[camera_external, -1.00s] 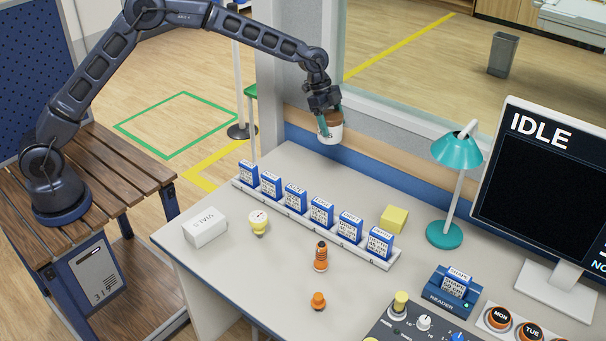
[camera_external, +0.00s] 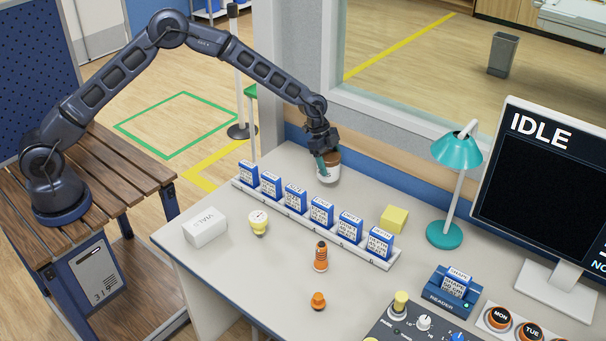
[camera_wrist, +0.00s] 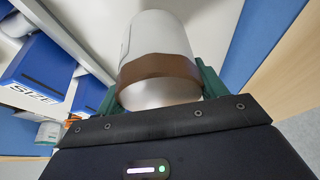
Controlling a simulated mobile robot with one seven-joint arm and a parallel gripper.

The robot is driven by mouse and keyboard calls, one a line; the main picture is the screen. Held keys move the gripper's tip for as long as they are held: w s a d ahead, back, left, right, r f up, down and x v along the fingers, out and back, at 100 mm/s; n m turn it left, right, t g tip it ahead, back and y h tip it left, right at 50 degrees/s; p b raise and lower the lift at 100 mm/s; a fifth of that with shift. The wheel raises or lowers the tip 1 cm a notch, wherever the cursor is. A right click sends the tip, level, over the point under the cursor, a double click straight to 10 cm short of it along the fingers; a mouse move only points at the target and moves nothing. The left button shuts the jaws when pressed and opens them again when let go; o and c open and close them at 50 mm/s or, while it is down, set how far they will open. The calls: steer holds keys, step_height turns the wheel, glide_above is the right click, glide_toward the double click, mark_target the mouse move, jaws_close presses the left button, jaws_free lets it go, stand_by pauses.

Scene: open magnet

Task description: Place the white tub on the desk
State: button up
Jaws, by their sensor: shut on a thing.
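The white tub (camera_external: 327,176) has a brown band or lid at its top and is held upright or nearly so in the external view. My gripper (camera_external: 327,160) is shut on it from above, with green fingers at its sides. In the wrist view the tub (camera_wrist: 158,45) and its brown band lie between the green fingers (camera_wrist: 160,85). The tub is low near the back of the grey desk (camera_external: 285,245), behind the row of blue cards. I cannot tell whether its base touches the desk.
A white rack (camera_external: 335,238) of several blue-and-white cards stands in front of the tub. A yellow block (camera_external: 394,219) and a teal lamp (camera_external: 445,233) are to the right. The blue back panel (camera_external: 375,183) and window are close behind. A white box (camera_external: 205,228) stands at the left.

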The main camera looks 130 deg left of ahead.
mark_target(330, 171)
steer(key=shift+f, duration=2.05)
steer(key=o, duration=1)
steer(key=shift+f, duration=0.1)
steer(key=v, duration=1.2)
